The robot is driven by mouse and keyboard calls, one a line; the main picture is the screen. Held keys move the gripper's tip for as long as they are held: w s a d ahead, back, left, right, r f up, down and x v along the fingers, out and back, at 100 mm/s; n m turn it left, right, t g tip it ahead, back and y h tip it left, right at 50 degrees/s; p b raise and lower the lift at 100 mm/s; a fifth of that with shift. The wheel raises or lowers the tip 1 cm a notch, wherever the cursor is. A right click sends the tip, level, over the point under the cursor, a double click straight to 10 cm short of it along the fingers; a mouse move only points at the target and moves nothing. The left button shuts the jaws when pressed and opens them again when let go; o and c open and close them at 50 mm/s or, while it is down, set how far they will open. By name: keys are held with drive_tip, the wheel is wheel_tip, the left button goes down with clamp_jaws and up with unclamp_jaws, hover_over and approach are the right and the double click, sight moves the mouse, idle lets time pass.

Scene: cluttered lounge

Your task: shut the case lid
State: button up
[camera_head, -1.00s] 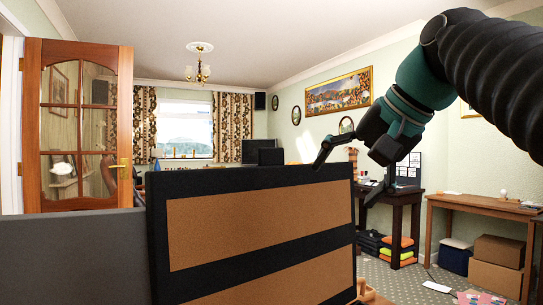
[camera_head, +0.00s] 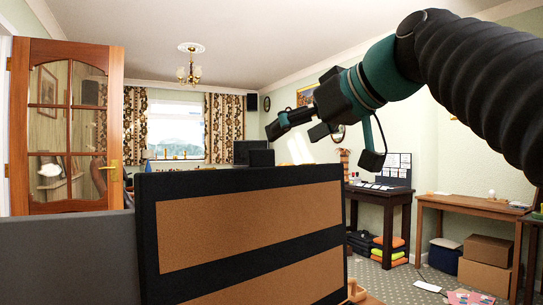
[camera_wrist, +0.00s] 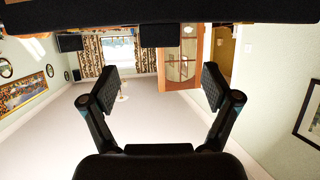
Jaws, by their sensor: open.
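A large upright black panel with two tan, cork-like bands (camera_head: 250,228) fills the lower middle of the head view. It looks like the raised case lid, but the case body and hinge cannot be made out. My gripper (camera_head: 321,146) is above the panel's top edge toward its right end, with its fingers spread and nothing between them. In the wrist view, my gripper (camera_wrist: 159,84) shows two fingers wide apart over empty space. That view is upside down, and a dark edge (camera_wrist: 100,20) crosses its top, perhaps the panel.
A grey panel (camera_head: 65,255) stands at the left beside the black one. Behind are a glazed wooden door (camera_head: 66,130), a dark side table (camera_head: 378,196) with folded cloths under it, and a wooden table (camera_head: 468,205) with boxes beneath. The air around my gripper is clear.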

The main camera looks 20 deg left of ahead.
sight(263, 155)
drive_tip(key=x, duration=1)
drive_tip(key=shift+f, duration=0.1)
drive_tip(key=shift+c, duration=0.2)
